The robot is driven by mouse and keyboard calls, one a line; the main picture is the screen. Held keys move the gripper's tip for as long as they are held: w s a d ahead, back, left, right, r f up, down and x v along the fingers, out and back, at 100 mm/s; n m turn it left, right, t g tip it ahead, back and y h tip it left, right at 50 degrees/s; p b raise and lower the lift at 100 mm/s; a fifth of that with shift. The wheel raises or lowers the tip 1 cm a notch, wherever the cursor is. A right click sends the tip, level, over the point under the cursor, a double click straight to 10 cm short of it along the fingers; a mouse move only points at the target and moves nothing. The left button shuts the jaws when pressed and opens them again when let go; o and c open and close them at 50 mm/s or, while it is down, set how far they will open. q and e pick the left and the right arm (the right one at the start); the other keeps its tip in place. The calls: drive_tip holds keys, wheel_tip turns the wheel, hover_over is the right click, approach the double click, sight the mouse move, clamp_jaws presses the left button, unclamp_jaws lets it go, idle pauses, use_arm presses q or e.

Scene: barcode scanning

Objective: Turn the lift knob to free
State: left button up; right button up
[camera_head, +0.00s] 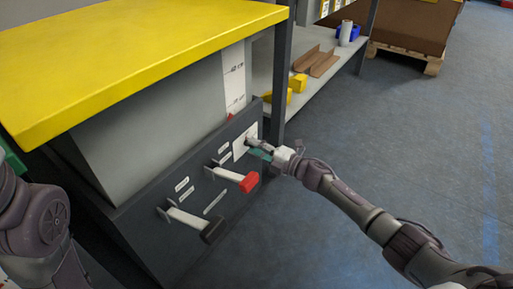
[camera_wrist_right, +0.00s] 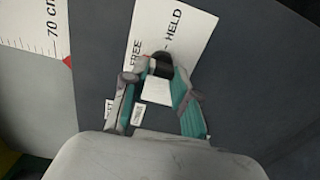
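The lift knob (camera_wrist_right: 161,65) is dark and sits on a white label plate (camera_wrist_right: 186,32) marked FREE and HELD. In the head view the plate (camera_head: 245,139) is at the far right end of the dark front panel (camera_head: 233,130). My right gripper (camera_head: 262,146) reaches the plate from the right and hides most of the knob there. In the wrist view its grey and teal fingers (camera_wrist_right: 161,72) lean inward, one on each side of the knob, and appear closed on it. The knob's pointing direction is hard to tell. My left arm shows at the left edge; its gripper is out of view.
A red-ended lever (camera_head: 248,182) and a black-ended lever (camera_head: 212,230) stick out of the panel near my right gripper. A yellow tabletop (camera_head: 140,55) overhangs the panel. A dark post (camera_head: 282,85) and a shelf stand behind. The floor at right is clear.

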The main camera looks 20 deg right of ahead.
drive_tip(key=o, duration=0.4)
drive_tip(key=shift+f, duration=0.1)
drive_tip(key=v, duration=1.2)
